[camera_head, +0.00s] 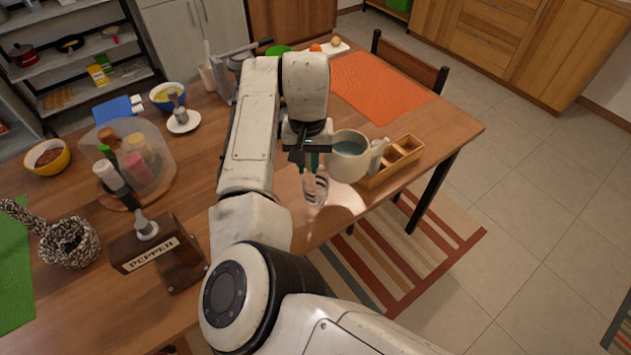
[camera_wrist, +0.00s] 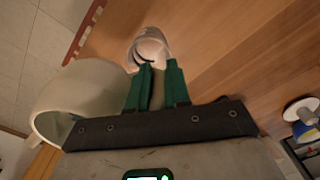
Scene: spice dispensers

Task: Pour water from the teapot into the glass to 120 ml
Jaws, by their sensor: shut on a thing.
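The white teapot (camera_head: 334,167) is open at the top, with bluish water (camera_head: 349,148) inside. It is right of my gripper (camera_head: 306,160) in the head view. In the wrist view the teapot (camera_wrist: 75,100) fills the left side. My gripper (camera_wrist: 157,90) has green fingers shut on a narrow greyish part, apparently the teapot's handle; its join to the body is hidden. The clear glass (camera_head: 316,190) is just below my gripper in the head view, near the table edge. The glass (camera_wrist: 150,45) shows beyond the fingertips in the wrist view. Its water level cannot be made out.
A wooden divided box (camera_head: 390,165) is right of the teapot, with a white object (camera_head: 377,152) beside it. An orange mat (camera_head: 380,85) lies behind. A pepper dispenser (camera_head: 160,255), a clear-covered spice carousel (camera_head: 135,160) and several bowls stand left. The table's front edge is close.

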